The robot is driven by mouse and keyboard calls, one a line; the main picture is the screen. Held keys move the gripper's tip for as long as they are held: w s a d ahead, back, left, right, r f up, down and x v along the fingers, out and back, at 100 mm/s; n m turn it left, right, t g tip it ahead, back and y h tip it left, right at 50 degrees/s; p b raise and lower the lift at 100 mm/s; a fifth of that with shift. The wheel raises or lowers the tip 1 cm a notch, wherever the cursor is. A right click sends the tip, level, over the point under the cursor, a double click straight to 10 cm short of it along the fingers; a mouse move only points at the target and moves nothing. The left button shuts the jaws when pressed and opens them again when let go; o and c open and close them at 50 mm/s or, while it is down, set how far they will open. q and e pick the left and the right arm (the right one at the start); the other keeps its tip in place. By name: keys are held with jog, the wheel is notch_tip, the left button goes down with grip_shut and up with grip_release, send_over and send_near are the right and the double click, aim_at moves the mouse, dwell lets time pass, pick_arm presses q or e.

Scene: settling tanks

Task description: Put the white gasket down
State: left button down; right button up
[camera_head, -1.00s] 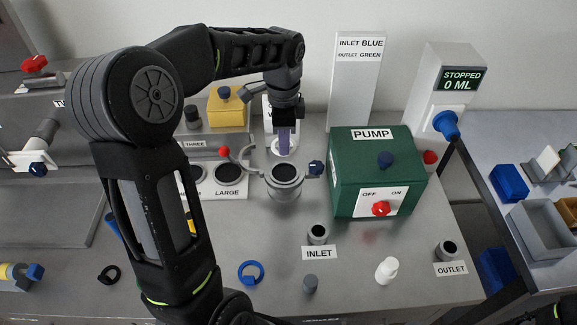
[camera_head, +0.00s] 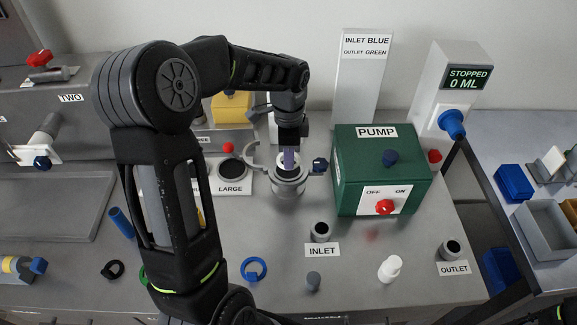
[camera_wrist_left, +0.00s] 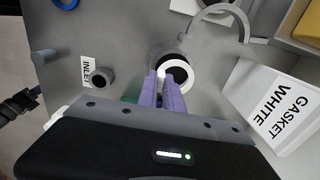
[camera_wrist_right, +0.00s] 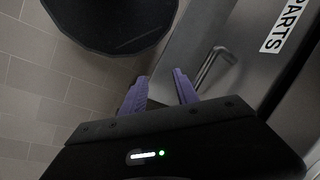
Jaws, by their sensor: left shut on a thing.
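My left gripper (camera_head: 289,157) points down over the grey round housing (camera_head: 289,187) left of the pump. It is shut on the white gasket (camera_head: 281,158), a pale ring mostly hidden by the fingers. In the left wrist view, the fingers (camera_wrist_left: 161,95) are close together at the near edge of the white gasket (camera_wrist_left: 194,70), which lies over the housing's dark opening. I cannot tell whether it touches the rim. My right gripper (camera_wrist_right: 162,88) is open and empty, away from the bench top.
The green pump box (camera_head: 384,170) stands right of the housing, with a curved clamp arm (camera_head: 252,158) on the left. A WHITE GASKET sign (camera_wrist_left: 276,108) stands beside the housing.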

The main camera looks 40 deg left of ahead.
pick_arm(q)
jog(key=shift+f+b, duration=0.9)
jog(key=shift+f, duration=0.95)
jog(key=shift+f, duration=0.1)
jog(key=shift+f, duration=0.15)
jog(key=c, duration=1.5)
grip_release()
